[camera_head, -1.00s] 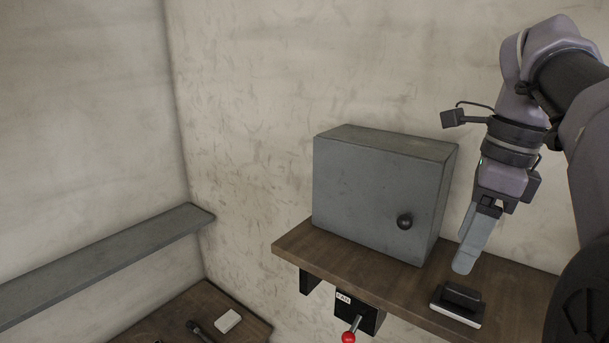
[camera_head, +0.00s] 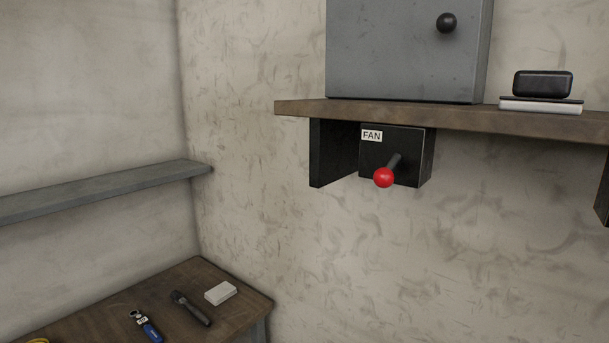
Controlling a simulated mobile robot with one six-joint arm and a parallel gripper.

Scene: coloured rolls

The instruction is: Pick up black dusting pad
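A black pad-like block (camera_head: 542,84) with rounded edges sits on the wooden wall shelf at the right. It rests on a thin dark and white slab (camera_head: 540,104), and I cannot tell whether the two are one piece. I take this block as the black dusting pad, though its kind is not certain from here. My gripper and arm are out of view, so whether the gripper is open or shut does not show.
A grey cabinet (camera_head: 405,50) with a black knob stands on the shelf (camera_head: 300,107), left of the block. Below hangs a FAN switch box (camera_head: 408,165) with a red-tipped lever. A lower table (camera_head: 240,305) holds a white block (camera_head: 220,293), a dark microphone-like object (camera_head: 190,308) and a blue-tagged item (camera_head: 147,326). A grey ledge (camera_head: 100,190) runs along the left wall.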

